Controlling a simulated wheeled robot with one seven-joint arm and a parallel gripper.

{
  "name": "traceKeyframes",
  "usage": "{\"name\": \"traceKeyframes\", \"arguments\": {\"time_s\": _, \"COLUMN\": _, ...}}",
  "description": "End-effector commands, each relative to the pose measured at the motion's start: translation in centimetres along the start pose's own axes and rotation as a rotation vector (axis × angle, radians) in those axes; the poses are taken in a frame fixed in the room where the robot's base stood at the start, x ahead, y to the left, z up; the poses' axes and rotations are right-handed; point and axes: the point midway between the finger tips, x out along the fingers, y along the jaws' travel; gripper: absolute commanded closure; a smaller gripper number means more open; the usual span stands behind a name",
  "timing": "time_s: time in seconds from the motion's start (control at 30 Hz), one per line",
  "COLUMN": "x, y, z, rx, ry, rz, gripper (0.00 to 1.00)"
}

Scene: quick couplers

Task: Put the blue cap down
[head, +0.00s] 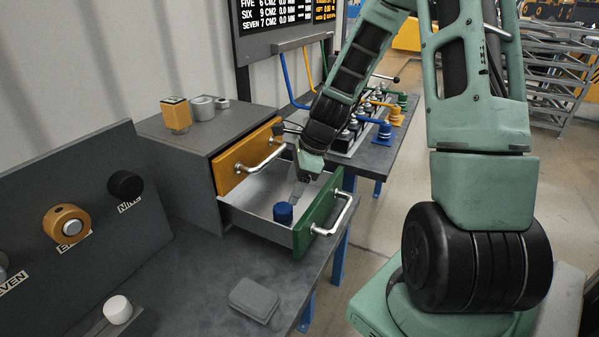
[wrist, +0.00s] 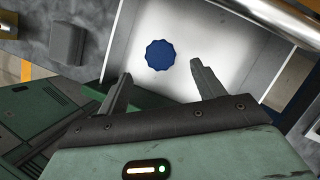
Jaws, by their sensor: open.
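The blue cap (head: 283,213) sits inside the open green-fronted drawer (head: 303,238), on its pale floor near the front. In the wrist view the cap (wrist: 160,55) is a blue disc with a scalloped edge, lying on the drawer floor. My gripper (head: 296,197) reaches down into the drawer beside the cap. In the wrist view its two fingers (wrist: 158,84) are spread apart and nothing is between them. The cap lies just beyond the fingertips, apart from both.
An orange block (head: 175,115) and grey round pieces (head: 203,107) stand on the cabinet. A grey block (head: 254,299) lies on the bench in front. A panel with knobs (head: 66,222) stands left. Coupler fittings (head: 376,122) are behind.

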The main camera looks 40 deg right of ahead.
Motion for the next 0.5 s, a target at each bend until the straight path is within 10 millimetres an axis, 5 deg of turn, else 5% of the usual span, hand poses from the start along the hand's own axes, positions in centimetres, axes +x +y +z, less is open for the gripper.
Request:
{"name": "traceKeyframes", "arguments": {"time_s": 0.33, "x": -3.7, "y": 0.2, "z": 0.4, "rx": -0.023, "ry": 0.002, "rz": 0.003, "gripper": 0.32}}
{"name": "traceKeyframes", "arguments": {"time_s": 0.5, "x": -3.3, "y": 3.7, "z": 4.2, "rx": -0.328, "ry": 0.029, "rz": 0.056, "gripper": 0.32}}
